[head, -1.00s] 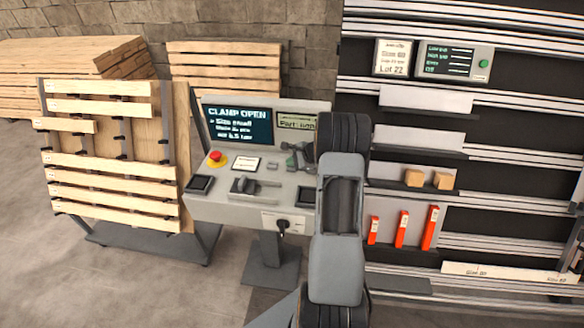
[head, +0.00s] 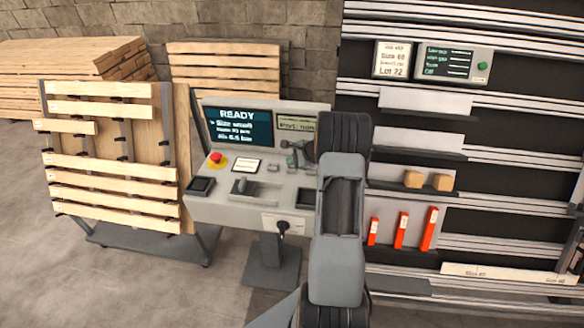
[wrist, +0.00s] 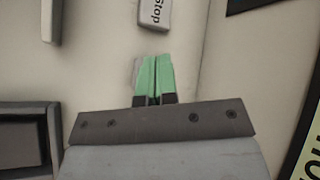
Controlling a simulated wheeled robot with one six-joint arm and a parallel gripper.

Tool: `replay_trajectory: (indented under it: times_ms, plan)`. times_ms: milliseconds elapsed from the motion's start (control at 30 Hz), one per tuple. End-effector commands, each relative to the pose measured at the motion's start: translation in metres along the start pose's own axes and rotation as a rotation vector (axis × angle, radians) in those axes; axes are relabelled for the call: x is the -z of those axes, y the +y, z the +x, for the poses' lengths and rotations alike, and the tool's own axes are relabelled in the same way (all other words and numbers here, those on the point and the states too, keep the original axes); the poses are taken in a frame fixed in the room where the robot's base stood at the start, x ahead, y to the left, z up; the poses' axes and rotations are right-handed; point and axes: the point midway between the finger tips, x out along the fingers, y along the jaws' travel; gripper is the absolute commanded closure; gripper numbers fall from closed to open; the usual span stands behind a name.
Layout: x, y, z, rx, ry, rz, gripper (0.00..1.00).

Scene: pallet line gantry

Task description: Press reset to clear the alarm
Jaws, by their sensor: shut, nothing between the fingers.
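The sloped grey console (head: 225,212) stands at the middle of the head view. Its screen (head: 238,128) reads "READY" with smaller lines below. My gripper (head: 291,160) is shut and empty, its green fingertips over the upper right of the panel. In the wrist view my gripper (wrist: 155,75) points at the pale panel face (wrist: 95,70), close to or touching it. A pale key edge shows just left of the fingertips, partly hidden by them; its label cannot be read. A key marked "Stop" (wrist: 154,14) sits just beyond. No readable reset label shows.
A red emergency button (head: 216,158) and a lever (head: 241,186) are on the console. A key switch (head: 282,227) is on its front. A pallet rack (head: 112,180) stands left. Shelves with orange blocks (head: 401,230) stand right.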

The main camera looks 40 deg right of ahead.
Motion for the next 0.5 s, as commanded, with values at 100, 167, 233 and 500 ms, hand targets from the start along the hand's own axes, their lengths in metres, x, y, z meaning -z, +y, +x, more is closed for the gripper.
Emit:
replay_trajectory:
  times_ms: [100, 167, 233, 500]
  plan:
    - [0.0001, 0.0002, 0.0001, 0.0, 0.0, 0.0, 1.0]
    - [0.0001, 0.0001, 0.0001, 0.0, 0.0, 0.0, 1.0]
    - [0.0, 0.0001, 0.0001, 0.0, 0.0, 0.0, 1.0]
    - [-0.0056, -0.0057, -0.0077, 0.0, 0.0, 0.0, 1.0]
